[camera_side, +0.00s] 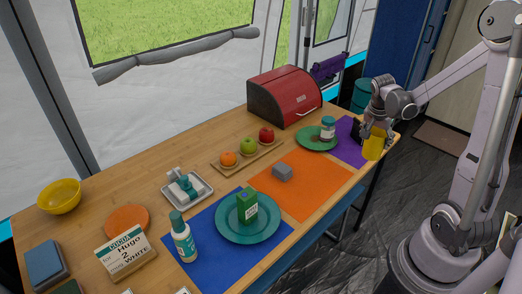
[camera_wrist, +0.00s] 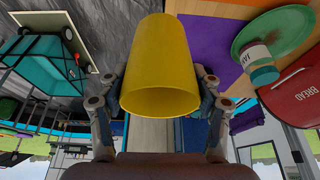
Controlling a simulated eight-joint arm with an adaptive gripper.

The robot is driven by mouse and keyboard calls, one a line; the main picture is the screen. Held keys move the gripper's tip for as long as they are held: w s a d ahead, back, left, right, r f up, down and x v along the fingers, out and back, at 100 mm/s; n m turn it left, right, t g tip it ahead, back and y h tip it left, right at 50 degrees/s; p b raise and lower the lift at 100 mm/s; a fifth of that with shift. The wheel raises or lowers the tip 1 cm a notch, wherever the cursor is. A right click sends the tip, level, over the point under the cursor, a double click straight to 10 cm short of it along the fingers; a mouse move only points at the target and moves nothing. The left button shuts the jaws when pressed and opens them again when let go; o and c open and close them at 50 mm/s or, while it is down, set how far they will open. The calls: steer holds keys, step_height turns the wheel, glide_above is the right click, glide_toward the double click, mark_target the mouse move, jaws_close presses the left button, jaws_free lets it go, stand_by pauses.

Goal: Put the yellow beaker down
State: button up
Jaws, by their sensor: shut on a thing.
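The yellow beaker (camera_side: 373,149) is at the right end of the wooden table in the side view. My gripper (camera_side: 372,129) is shut on it. In the wrist view the beaker (camera_wrist: 160,65) fills the middle, with its hollow open end facing the camera and a finger of my gripper (camera_wrist: 160,105) on each side. The purple mat (camera_side: 348,151) lies just left of the beaker in the side view and also shows beside it in the wrist view (camera_wrist: 205,45).
A green plate (camera_side: 308,142) with a white jar (camera_side: 327,129) stands left of the purple mat. Behind it is a red bread bin (camera_side: 284,97). An orange mat (camera_side: 313,178) bears a grey block (camera_side: 282,172). The table's right edge is close by the beaker, with floor beyond.

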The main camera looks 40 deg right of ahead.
mark_target(366, 144)
steer(key=a, duration=0.4)
steer(key=shift+w+a, duration=0.1)
steer(key=shift+a, duration=0.3)
steer(key=shift+w+a+f, duration=0.15)
steer(key=shift+w+a, duration=0.1)
steer(key=shift+a, duration=0.05)
steer(key=shift+w+a+f, duration=1)
steer(key=shift+w+f, duration=0.55)
steer(key=shift+f, duration=0.25)
steer(key=shift+w+a+f, duration=0.95)
steer(key=shift+w+f, duration=0.6)
steer(key=shift+f, duration=0.2)
steer(key=shift+w+a+f, duration=1)
steer(key=shift+w+f, duration=0.55)
steer(key=shift+f, duration=0.25)
steer(key=shift+f, duration=0.1)
steer(key=o, duration=1.1)
steer(key=shift+o, duration=0.2)
